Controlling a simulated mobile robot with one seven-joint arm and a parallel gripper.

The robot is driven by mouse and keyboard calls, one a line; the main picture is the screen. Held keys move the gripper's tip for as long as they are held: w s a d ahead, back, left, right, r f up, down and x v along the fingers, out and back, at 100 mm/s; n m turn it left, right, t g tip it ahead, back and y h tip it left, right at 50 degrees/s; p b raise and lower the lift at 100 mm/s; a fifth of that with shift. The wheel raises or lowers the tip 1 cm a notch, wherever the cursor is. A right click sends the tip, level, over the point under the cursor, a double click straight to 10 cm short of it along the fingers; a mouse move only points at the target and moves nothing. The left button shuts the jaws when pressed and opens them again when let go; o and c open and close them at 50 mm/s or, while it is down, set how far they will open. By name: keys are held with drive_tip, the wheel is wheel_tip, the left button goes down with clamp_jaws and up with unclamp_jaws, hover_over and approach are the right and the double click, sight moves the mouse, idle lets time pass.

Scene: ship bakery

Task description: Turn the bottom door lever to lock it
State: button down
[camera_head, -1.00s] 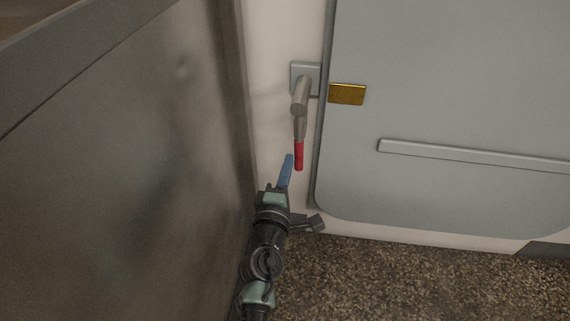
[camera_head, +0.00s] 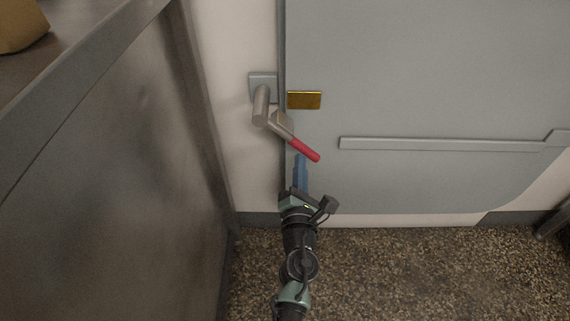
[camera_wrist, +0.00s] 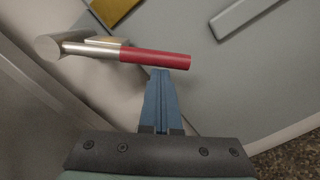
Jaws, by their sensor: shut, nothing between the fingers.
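The bottom door lever (camera_head: 281,125) has a metal shaft on a wall plate (camera_head: 263,87) left of the grey door (camera_head: 420,90). Its red handle (camera_head: 305,150) slants down and to the right, over the door's left edge. My gripper (camera_head: 301,157) has blue fingers, shut and empty, with tips just below the red handle. In the wrist view the red handle (camera_wrist: 155,58) lies across the top of the blue fingers (camera_wrist: 161,75). The tips are close to its underside; I cannot tell whether they touch.
A brass-coloured plate (camera_head: 304,100) is on the door right of the lever. A raised bar (camera_head: 440,145) crosses the door lower right. A counter with a metal side (camera_head: 110,170) stands close on the left. The speckled floor (camera_head: 440,270) is clear at the right.

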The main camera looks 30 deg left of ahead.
drive_tip(key=w+d+r+n+p, duration=0.2)
drive_tip(key=d+r+n+p, duration=0.2)
drive_tip(key=r+n, duration=0.5)
drive_tip(key=shift+w+d+y+p, duration=0.2)
drive_tip(key=shift+d+y+p, duration=0.2)
drive_tip(key=shift+p, duration=0.3)
drive_tip(key=shift+r, duration=0.15)
wheel_tip(320, 180, down, 5)
drive_tip(key=b, duration=0.5)
drive_tip(key=p+v, duration=0.3)
drive_tip(key=v, duration=0.7)
drive_tip(key=shift+s+r, duration=0.4)
drive_tip(key=shift+d, duration=0.1)
